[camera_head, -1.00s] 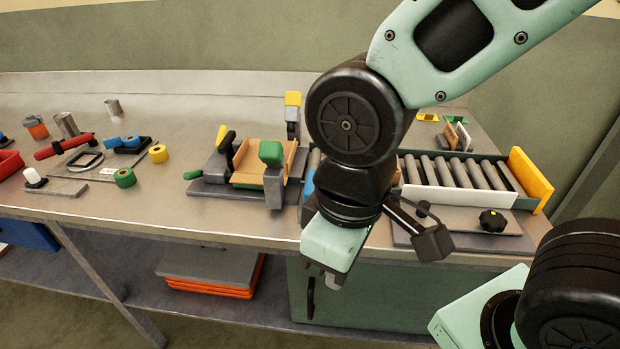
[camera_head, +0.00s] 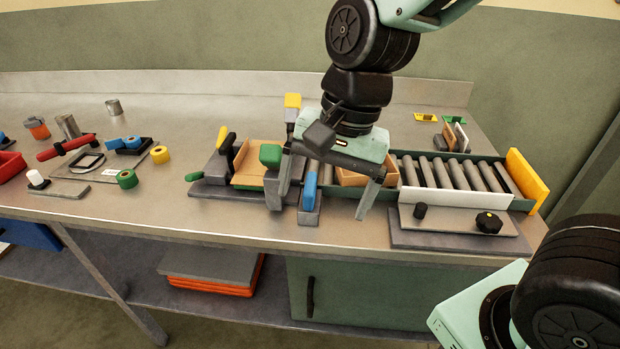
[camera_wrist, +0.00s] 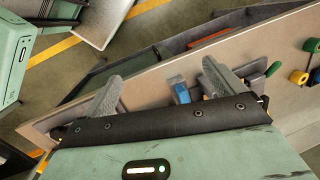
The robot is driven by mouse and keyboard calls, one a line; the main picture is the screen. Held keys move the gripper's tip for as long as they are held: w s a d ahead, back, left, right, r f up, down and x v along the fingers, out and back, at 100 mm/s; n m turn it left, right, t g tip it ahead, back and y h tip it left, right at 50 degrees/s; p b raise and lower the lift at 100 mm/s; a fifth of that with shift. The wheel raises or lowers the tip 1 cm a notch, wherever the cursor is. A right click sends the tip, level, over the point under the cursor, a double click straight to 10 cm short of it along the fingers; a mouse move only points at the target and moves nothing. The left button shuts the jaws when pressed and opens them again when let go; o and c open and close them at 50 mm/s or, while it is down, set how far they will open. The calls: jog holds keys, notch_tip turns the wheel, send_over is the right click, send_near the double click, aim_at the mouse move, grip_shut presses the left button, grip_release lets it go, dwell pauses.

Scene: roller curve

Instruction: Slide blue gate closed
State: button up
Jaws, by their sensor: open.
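The blue gate (camera_head: 310,190) is a small upright blue piece on a grey mount at the front edge of the roller conveyor (camera_head: 340,206), left of its middle. It also shows in the wrist view (camera_wrist: 179,88), between my two fingers. My gripper (camera_head: 323,202) is open and points down over the front of the conveyor. One finger is to the left of the blue gate and the other to its right, both apart from it in the picture. I cannot tell the exact height of the fingertips above the bench.
A cardboard-coloured box (camera_head: 352,178) sits on the rollers behind my right finger. A yellow end stop (camera_head: 528,180) closes the conveyor's right end. A plate with a black knob (camera_head: 489,222) lies in front.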

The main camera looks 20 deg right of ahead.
aim_at(311, 181)
jog(key=w+d+r+m+t+y+p, duration=0.1)
jog(key=w+d+r+m, duration=0.2)
jog(key=w+d+m, duration=0.35)
jog(key=w+d+r+m+t, duration=0.1)
jog(key=w+d+r+m, duration=0.2)
jog(key=m, duration=0.7)
jog(key=b+x, duration=0.1)
jog(key=x, duration=0.5)
jog(key=b+x, duration=0.1)
jog(key=x, duration=0.5)
jog(key=b+x, duration=0.1)
jog(key=x, duration=0.5)
jog(key=shift+w+a+r, duration=0.15)
jog(key=shift+w+a, duration=0.1)
jog(key=c, duration=1.4)
jog(key=shift+w+d+r+p, duration=0.15)
jog(key=shift+w+d, duration=0.2)
jog(key=shift+w, duration=0.3)
jog(key=shift+w+d+f+p, duration=0.15)
jog(key=shift+w+d, duration=0.25)
jog(key=shift+w, duration=0.25)
jog(key=shift+w+d+r+p, duration=0.15)
jog(key=shift+w+d, duration=0.2)
jog(key=shift+w, duration=0.3)
jog(key=o, duration=1.4)
